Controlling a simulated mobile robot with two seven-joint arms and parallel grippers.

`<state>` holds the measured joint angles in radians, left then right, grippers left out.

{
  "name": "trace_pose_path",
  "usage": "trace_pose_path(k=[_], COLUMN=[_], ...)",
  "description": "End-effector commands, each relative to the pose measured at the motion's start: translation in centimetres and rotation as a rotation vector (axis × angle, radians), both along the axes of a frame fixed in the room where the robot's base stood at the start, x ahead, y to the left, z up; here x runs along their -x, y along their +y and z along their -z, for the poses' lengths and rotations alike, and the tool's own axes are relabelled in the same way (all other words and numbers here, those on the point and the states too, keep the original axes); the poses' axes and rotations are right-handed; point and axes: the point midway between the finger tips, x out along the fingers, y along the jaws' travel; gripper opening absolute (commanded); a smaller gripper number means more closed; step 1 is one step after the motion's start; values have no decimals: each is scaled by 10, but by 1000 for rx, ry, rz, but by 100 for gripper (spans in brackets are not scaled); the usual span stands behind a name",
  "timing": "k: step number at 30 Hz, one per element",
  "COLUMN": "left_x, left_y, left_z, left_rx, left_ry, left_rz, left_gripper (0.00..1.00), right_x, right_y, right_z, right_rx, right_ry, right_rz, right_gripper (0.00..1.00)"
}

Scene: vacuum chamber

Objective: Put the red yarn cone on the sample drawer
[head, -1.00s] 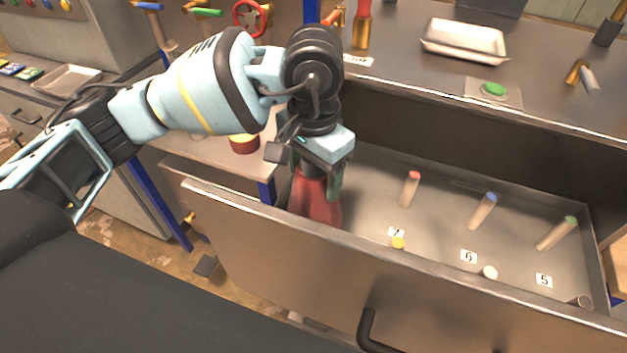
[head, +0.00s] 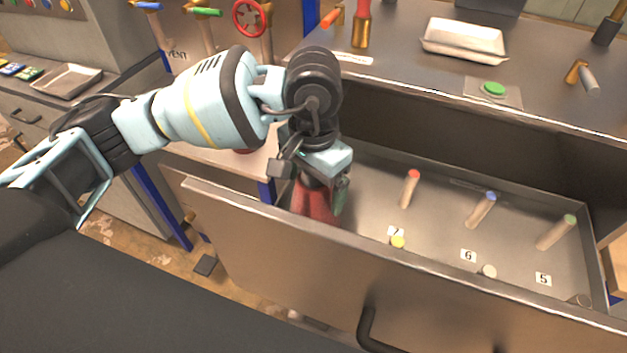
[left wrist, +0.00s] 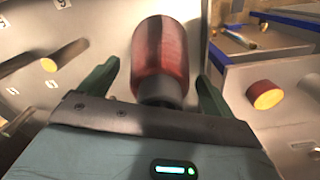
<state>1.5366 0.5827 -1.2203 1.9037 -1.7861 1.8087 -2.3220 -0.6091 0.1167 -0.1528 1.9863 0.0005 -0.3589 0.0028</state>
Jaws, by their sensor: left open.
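The red yarn cone (head: 316,205) is inside the left end of the open sample drawer (head: 290,232), close behind its front panel. Its lower end is hidden by that panel, so I cannot see its base. My left gripper (head: 320,188) is above the cone, pointing down, with its green fingers on either side of it. In the left wrist view the cone (left wrist: 163,55), with a dark grey tip, lies between the open fingers, with a gap visible on both sides. My right gripper is not in view.
Several pegs with coloured ends, such as the red-ended peg (head: 410,188), stand in the drawer to the right, near number labels. A red roll with a yellow top (left wrist: 265,96) is on the surface beside the drawer. A white tray (head: 464,40) and a green button (head: 494,89) are on the counter behind.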

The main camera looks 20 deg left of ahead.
Motion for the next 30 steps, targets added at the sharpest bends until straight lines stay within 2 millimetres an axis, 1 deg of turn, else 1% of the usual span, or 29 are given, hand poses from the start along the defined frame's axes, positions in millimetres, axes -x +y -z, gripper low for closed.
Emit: trace_pose_path(k=[4,7,15,18,21,25,30], left_x=[-1,-1,-1,-1,0,0,0], left_y=[0,0,-1,-1,0,0,0], left_z=[-8,-20,-74,-92,-106,-117,-123], left_rx=[1,1,1,2,1,0,0], left_ry=[-3,-3,-3,-2,-2,0,0], left_rz=[0,0,0,1,1,0,0], left_gripper=[89,89,89,89,89,89,89], right_x=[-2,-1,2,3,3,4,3], right_y=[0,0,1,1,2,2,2], right_z=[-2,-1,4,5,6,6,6], right_rx=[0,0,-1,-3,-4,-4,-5], right_ry=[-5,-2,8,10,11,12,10], right_rz=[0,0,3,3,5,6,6], right_gripper=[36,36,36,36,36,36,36])
